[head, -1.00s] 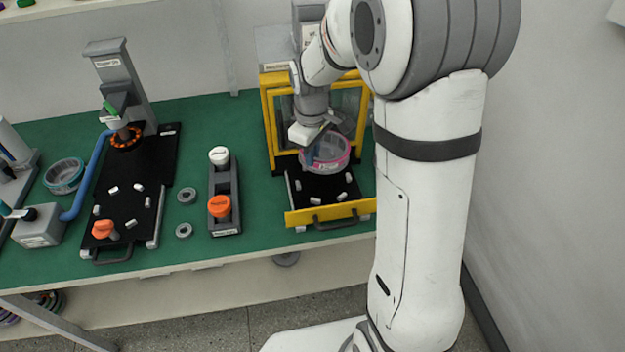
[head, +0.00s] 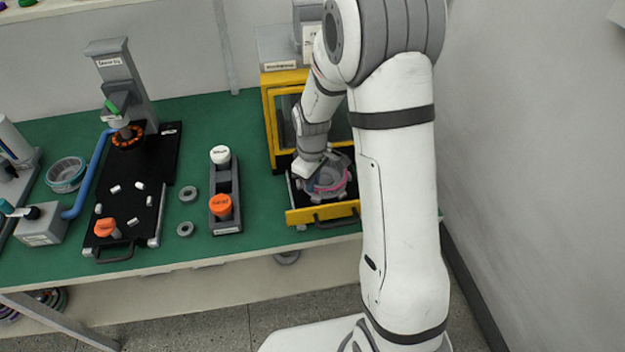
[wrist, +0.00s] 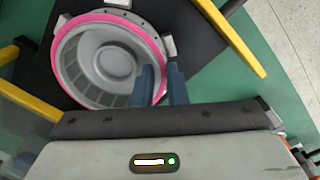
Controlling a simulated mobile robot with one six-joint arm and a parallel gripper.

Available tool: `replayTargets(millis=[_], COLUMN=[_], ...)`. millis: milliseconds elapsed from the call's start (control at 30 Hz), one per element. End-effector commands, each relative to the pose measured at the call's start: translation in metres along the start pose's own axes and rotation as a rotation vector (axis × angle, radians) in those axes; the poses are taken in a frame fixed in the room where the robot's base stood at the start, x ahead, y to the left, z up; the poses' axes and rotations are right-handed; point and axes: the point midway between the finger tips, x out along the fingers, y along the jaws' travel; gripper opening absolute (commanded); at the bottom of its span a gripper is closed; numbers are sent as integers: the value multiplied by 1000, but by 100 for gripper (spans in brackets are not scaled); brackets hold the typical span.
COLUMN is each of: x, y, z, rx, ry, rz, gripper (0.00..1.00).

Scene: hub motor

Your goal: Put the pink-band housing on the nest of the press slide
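The pink-band housing (head: 325,182) is a round grey shell with a pink rim. It is over the black plate of the slide with the yellow front (head: 322,213), at the yellow-framed machine. In the wrist view the housing (wrist: 105,62) shows its open, ribbed inside, with white pegs (wrist: 168,45) close around its rim. I cannot tell whether it rests fully on the plate. My gripper (wrist: 162,85) has one blue finger inside the rim and one outside, closed on its wall. In the head view my gripper (head: 313,180) partly hides the housing.
The yellow frame (head: 270,125) stands behind the slide. To the left are a block with white and orange knobs (head: 222,190), grey rings (head: 188,193) and a tower station (head: 120,85) with its own black plate. A teal-banded housing (head: 66,175) stands farther left.

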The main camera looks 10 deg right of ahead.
Motion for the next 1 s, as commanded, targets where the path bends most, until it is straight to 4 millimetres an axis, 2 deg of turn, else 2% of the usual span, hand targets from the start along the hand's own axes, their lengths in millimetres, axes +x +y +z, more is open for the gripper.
replayTargets(millis=[33, 233, 467, 567, 667, 1000], x=[0, 0, -1, -8, -22, -93], y=[0, 0, 1, 1, 2, 1], z=[0, 0, 0, 0, -1, 0], rx=[0, 1, 1, 1, 2, 3], ry=[0, 1, 1, 3, 5, 4], rz=[0, 1, 1, 2, 5, 4], gripper=[17, 32, 32, 32, 32, 32])
